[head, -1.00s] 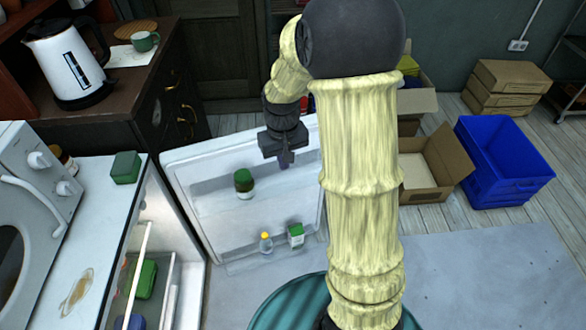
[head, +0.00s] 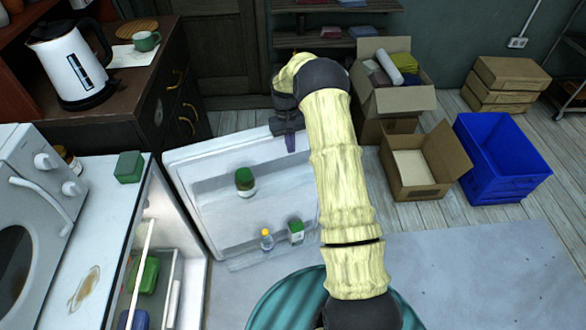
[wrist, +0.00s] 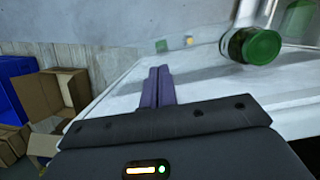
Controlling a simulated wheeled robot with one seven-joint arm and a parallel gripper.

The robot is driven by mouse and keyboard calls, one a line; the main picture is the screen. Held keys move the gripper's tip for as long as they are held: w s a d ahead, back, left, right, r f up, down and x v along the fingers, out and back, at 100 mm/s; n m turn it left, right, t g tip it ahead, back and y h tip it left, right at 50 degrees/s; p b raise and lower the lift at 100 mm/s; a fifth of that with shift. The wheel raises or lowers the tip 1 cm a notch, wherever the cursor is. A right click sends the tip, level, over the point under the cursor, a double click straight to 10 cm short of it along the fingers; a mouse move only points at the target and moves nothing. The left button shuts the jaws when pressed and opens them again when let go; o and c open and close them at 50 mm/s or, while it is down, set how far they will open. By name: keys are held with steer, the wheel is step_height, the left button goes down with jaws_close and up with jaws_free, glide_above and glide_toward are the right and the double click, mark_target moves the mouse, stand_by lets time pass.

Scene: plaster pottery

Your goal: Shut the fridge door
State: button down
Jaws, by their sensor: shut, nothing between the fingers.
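The white fridge door (head: 205,152) stands wide open in the head view, its shelved inner side facing me. It holds a green-lidded jar (head: 244,182), a small yellow-capped bottle (head: 266,240) and a green-and-white carton (head: 296,231). The lit fridge body (head: 190,275) is at the lower left. My gripper (head: 290,143) is at the door's top edge near its free end, fingers pointing down. In the wrist view its purple fingers (wrist: 159,87) are together and empty, with the door's pale surface and the jar (wrist: 252,46) beyond. I cannot tell whether the fingers touch the door.
A dark cabinet (head: 150,100) with a kettle (head: 68,65) stands behind the door on the left. Open cardboard boxes (head: 415,190) and a blue crate (head: 500,160) stand to the right. The grey floor at the lower right (head: 480,270) is clear.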

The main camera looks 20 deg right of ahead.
steer(key=shift+f, duration=0.15)
steer(key=p+x, duration=0.1)
steer(key=x, duration=0.8)
steer(key=shift+s+f, duration=0.1)
steer(key=shift+f, duration=0.3)
steer(key=shift+s+a, duration=0.1)
